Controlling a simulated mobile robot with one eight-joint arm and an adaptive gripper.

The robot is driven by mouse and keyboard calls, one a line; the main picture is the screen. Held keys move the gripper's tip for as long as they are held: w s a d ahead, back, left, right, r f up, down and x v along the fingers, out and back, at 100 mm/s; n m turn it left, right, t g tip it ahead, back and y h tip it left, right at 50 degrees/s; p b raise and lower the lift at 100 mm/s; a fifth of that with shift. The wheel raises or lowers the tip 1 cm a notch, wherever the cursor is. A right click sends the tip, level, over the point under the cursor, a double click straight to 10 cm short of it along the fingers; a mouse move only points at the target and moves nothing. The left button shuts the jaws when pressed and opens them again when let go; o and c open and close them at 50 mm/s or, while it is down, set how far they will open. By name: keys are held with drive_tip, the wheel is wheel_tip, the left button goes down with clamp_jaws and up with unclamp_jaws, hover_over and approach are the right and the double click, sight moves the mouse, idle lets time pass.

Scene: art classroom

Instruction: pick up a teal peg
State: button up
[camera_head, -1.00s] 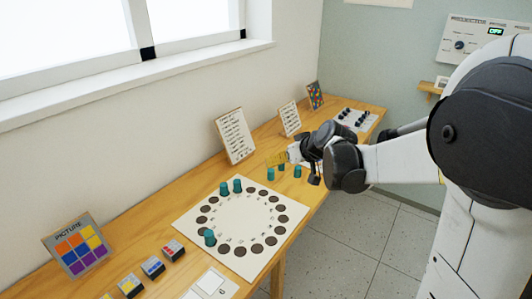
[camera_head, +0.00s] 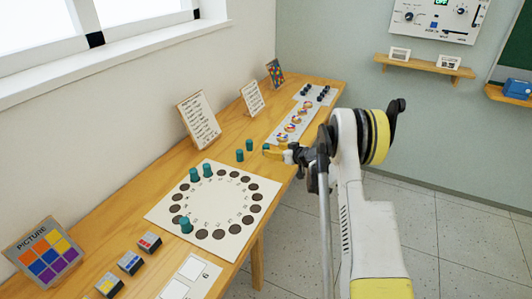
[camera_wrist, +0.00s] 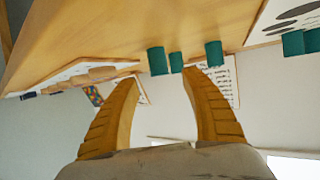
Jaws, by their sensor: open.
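Teal pegs stand on the wooden table (camera_head: 130,207). A loose group beside the board includes one peg (camera_head: 249,144), another (camera_head: 240,155) and a third (camera_head: 266,147) close to my gripper (camera_head: 273,152). Three more pegs, including one at the front (camera_head: 186,225), stand on the white board (camera_head: 218,203) with dark round spots. In the wrist view, which looks upside down, the three loose pegs, the middle one here (camera_wrist: 176,62), show beyond and between my yellow fingers (camera_wrist: 160,95). My gripper is open, with nothing between its fingers.
Small cards stand along the wall side, including a text card (camera_head: 199,120). A strip with coloured discs (camera_head: 291,127) and dark knobs lies past the loose pegs. Small coloured blocks (camera_head: 130,262) and a picture card (camera_head: 43,248) are at the near left. Open floor (camera_head: 450,240) lies right of the table.

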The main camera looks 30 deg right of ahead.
sight(268, 149)
drive_tip(key=b+x, duration=0.1)
drive_tip(key=x, duration=0.2)
drive_tip(key=b+x, duration=0.1)
drive_tip(key=x, duration=0.2)
drive_tip(key=shift+d+f+b, duration=0.1)
drive_tip(key=shift+f+b, duration=0.25)
drive_tip(key=shift+b, duration=0.05)
drive_tip(key=shift+w, duration=0.45)
drive_tip(key=c, duration=1.1)
